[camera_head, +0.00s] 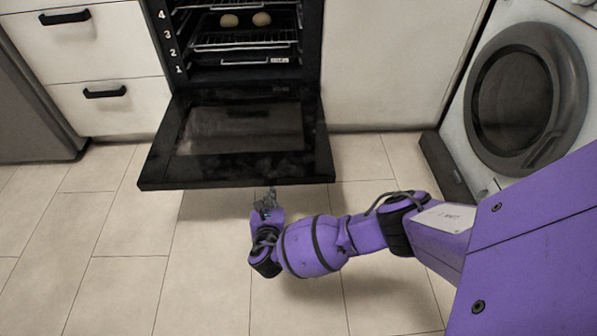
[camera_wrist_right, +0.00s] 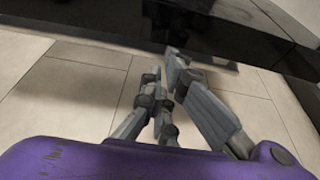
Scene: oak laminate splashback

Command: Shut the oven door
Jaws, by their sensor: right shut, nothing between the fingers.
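The black oven door (camera_head: 240,135) hangs open, folded down and out from the oven (camera_head: 240,55) in the head view. My right gripper (camera_head: 268,200) is at the door's front edge, right of its middle, with the fingertips just below or at that edge. In the right wrist view the shut, empty fingers (camera_wrist_right: 165,85) point toward the dark door (camera_wrist_right: 200,25). I cannot tell whether they touch it. My left gripper is not in view.
Inside the oven are racks (camera_head: 245,40) with two round tan items (camera_head: 245,19). White drawers (camera_head: 95,60) stand to the left. A washing machine (camera_head: 530,90) stands to the right, with a dark low strip (camera_head: 445,170) beside it. The tiled floor (camera_head: 120,270) in front is clear.

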